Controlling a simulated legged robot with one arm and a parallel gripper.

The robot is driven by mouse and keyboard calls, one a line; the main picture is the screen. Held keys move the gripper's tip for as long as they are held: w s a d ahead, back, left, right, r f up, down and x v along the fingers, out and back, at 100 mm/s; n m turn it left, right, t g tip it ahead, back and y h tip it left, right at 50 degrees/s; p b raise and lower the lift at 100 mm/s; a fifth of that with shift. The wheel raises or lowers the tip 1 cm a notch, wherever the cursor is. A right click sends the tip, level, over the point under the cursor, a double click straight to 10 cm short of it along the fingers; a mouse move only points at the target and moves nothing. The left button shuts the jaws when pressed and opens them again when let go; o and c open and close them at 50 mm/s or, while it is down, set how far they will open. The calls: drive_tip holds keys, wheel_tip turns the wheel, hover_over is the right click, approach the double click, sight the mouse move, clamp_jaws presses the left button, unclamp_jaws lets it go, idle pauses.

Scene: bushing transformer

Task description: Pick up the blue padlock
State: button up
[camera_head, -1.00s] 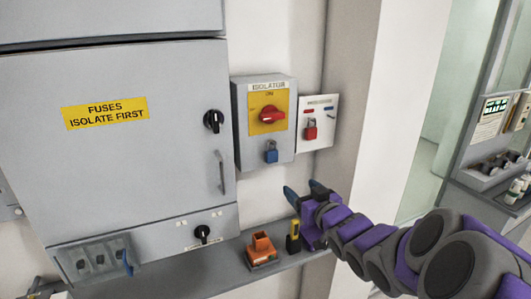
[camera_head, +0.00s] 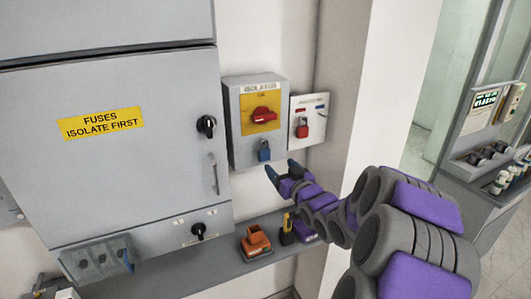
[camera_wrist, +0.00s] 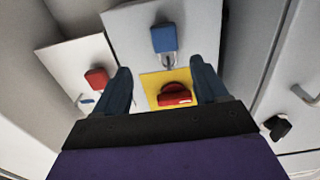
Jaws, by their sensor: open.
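The blue padlock (camera_head: 264,151) hangs at the lower part of the grey isolator box (camera_head: 236,137), below the red rotary switch (camera_head: 264,114) on its yellow plate. In the wrist view the padlock (camera_wrist: 164,38) appears above the switch, between and beyond the fingertips, with its shackle visible. My gripper (camera_head: 281,171) is open and empty, just below and to the right of the padlock in the head view. It also shows in the wrist view (camera_wrist: 163,75), with one finger on each side of the picture. The fingers do not appear to touch the padlock.
A red padlock (camera_head: 302,128) hangs on a white panel (camera_head: 311,105) close to the right. A large grey fuse cabinet (camera_head: 110,170) stands left. A shelf (camera_head: 190,268) below holds an orange device (camera_head: 256,243) and a yellow-black item (camera_head: 287,229).

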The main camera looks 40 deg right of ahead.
sight(266, 151)
drive_tip(key=shift+a+r+x, duration=0.1)
drive_tip(key=shift+r+x, duration=0.05)
drive_tip(key=shift+x, duration=1.25)
drive_tip(key=shift+a+r+x, duration=0.15)
drive_tip(key=shift+x, duration=1.25)
drive_tip(key=shift+a+r+x, duration=0.1)
drive_tip(key=shift+x, duration=1.3)
drive_tip(key=shift+a, duration=0.1)
drive_tip(key=c, duration=1.2)
drive_tip(key=shift+r, duration=0.1)
